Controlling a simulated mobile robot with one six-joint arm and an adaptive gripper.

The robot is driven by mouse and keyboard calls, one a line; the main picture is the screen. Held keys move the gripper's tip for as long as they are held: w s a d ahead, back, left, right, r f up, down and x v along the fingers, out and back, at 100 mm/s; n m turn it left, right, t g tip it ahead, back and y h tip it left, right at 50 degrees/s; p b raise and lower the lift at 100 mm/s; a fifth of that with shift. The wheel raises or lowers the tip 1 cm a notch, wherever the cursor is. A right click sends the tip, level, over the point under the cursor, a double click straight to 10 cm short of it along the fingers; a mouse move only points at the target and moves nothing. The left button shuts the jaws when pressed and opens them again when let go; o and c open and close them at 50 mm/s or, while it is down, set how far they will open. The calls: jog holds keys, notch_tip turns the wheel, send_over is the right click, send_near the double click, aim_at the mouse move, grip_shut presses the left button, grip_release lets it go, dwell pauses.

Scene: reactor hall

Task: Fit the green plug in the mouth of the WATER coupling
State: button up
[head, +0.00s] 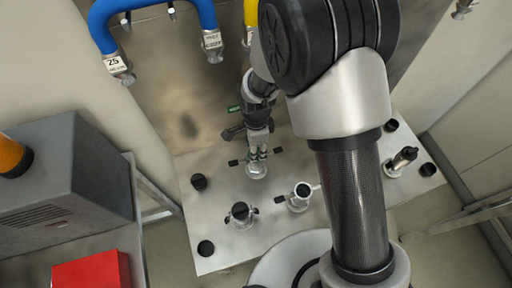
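My gripper (258,150) points down, directly above or at a round metal coupling (257,172) with dark side handles, in the middle of the plate. Small green patches show between the fingertips; they may be the green plug, but it is too small and too covered to be sure. Whether the fingers press on anything cannot be told. A small green label (234,109) is beside my wrist. No WATER lettering is readable on any coupling. Another coupling (299,198) with a dark open mouth is to the right and nearer. A coupling with a black top (240,214) is nearer left.
A coupling with a black lever (397,164) is at the plate's right. Several black knobs or holes line the plate (222,232). A blue pipe (150,4) with tagged ends hangs at the upper left. A grey box (70,185) and red box (92,270) are at left.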

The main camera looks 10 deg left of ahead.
notch_tip(320, 180, up, 11)
dwell(0.3)
